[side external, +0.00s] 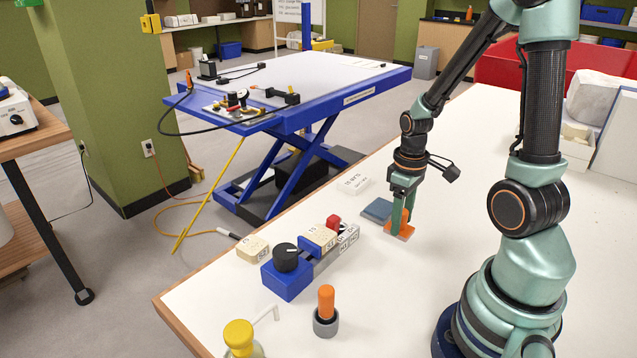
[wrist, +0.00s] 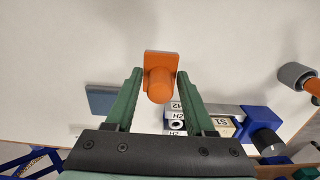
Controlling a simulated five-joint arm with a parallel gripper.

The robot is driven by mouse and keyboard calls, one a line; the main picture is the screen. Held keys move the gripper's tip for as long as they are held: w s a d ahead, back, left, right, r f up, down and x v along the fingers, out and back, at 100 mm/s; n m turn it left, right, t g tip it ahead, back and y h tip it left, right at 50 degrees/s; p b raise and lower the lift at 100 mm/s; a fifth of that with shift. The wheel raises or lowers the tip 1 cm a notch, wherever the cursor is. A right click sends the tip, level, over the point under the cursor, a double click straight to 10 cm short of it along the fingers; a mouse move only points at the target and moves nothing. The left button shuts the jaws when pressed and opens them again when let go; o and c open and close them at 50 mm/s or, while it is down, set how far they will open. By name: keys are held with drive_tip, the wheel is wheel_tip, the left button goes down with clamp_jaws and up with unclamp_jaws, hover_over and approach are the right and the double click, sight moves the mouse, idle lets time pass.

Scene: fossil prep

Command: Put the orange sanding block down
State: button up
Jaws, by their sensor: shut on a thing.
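My gripper (side external: 402,215) is shut on the orange sanding block (side external: 400,231), low over the white worktop. The block has a flat plate and a round knob. In the wrist view the orange block (wrist: 160,66) shows between the green fingertips of my gripper (wrist: 158,78). I cannot tell for sure whether its plate touches the worktop. A flat blue-grey pad (side external: 375,210) lies on the worktop just left of the block. The pad also shows in the wrist view (wrist: 100,99), left of the fingers.
A blue clamp fixture (side external: 287,279) with a black knob, labelled blocks and a red piece lies to the left. An orange-handled tool (side external: 326,302) stands in a grey holder in front. A yellow-capped bottle (side external: 239,338) is at the near edge. The worktop right of the block is clear.

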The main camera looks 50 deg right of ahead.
drive_tip(key=shift+f, duration=2.35)
drive_tip(key=shift+f, duration=0.1)
drive_tip(key=o, duration=1.2)
drive_tip(key=r, duration=1.2)
drive_tip(key=shift+w+r, duration=0.1)
drive_tip(key=shift+w, duration=0.1)
drive_tip(key=w+a+r+t, duration=0.1)
drive_tip(key=a+r+t, duration=0.1)
drive_tip(key=a+r, duration=0.1)
drive_tip(key=w+a+r+t, duration=0.1)
drive_tip(key=a+r+t, duration=0.1)
drive_tip(key=a+r, duration=0.2)
drive_tip(key=w+a+r+t, duration=0.1)
drive_tip(key=a+r, duration=0.3)
drive_tip(key=a, duration=0.3)
drive_tip(key=shift+w+a+r+t, duration=0.1)
drive_tip(key=shift+w+r+t, duration=0.15)
drive_tip(key=shift+t, duration=0.15)
